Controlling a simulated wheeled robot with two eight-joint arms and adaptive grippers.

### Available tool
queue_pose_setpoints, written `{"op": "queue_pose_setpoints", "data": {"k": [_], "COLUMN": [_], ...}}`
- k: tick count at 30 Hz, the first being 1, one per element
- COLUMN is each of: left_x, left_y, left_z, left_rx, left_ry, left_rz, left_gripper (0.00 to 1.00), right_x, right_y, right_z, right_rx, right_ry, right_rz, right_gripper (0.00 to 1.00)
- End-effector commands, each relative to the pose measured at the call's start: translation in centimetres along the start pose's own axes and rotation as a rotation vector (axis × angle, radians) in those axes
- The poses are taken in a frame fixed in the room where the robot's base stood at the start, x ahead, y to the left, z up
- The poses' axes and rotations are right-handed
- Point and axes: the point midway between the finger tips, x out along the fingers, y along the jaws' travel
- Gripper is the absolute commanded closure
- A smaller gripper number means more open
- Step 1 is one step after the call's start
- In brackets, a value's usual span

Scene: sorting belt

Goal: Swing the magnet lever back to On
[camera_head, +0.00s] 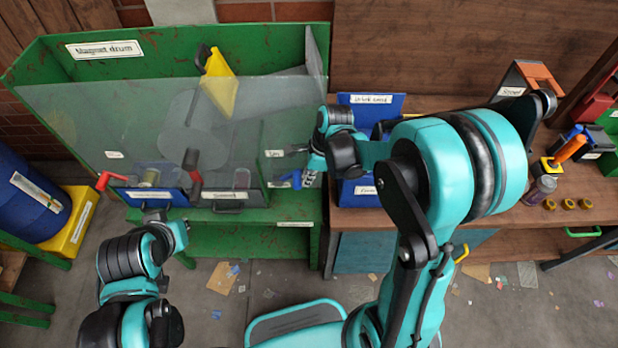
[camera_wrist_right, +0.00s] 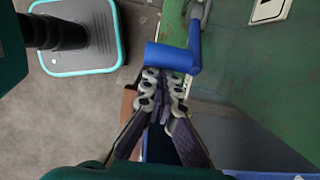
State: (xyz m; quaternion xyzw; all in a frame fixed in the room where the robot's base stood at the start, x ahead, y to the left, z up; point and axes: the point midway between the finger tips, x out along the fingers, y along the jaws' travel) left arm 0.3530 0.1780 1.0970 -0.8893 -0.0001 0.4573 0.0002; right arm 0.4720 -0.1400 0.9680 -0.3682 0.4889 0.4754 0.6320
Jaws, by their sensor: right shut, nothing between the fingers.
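A blue lever (camera_head: 291,178) sticks out at the right end of the green magnet drum machine (camera_head: 60,72). In the right wrist view its blue handle (camera_wrist_right: 172,57) is just beyond my fingertips; I cannot tell whether they touch it. My right gripper (camera_head: 309,179) is beside the lever in the head view. In the wrist view this gripper (camera_wrist_right: 160,80) is shut and empty. A red lever (camera_head: 108,180) is at the machine's left end. A red and black handle (camera_head: 193,175) is at the middle front. My left gripper (camera_head: 172,237) is low at the left, its fingers unclear.
A clear panel (camera_head: 70,120) covers the machine's front, with a yellow part (camera_head: 219,85) behind it. A wooden bench (camera_head: 430,216) with a blue bin (camera_head: 372,103) stands to the right. A blue barrel (camera_head: 30,200) is at far left.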

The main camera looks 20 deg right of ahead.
Motion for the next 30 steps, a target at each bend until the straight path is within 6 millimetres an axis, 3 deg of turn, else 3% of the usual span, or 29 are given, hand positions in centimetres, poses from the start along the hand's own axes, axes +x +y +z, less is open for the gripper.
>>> {"op": "queue_pose_setpoints", "data": {"k": [8, 16, 19, 30], "left_x": [-1.2, -1.6, -1.6, -1.6], "left_y": [0.0, 0.0, 0.0, 0.0], "left_z": [-0.9, -1.1, -1.1, -1.1], "left_rx": [0.000, 0.000, 0.000, 0.000], "left_ry": [0.000, 0.000, 0.000, 0.000], "left_rz": [0.000, 0.000, 0.000, 0.000], "left_gripper": [1.00, 1.00, 1.00, 1.00], "right_x": [-1.5, -2.2, -2.3, -2.3], "right_y": [0.1, 0.0, 0.1, 0.0], "right_z": [2.5, 5.0, 6.1, 8.3], "right_rx": [-0.008, -0.003, -0.008, -0.002], "right_ry": [0.217, 0.207, 0.301, 0.331], "right_rz": [0.001, 0.001, 0.001, 0.001], "right_gripper": [1.00, 1.00, 1.00, 1.00]}}
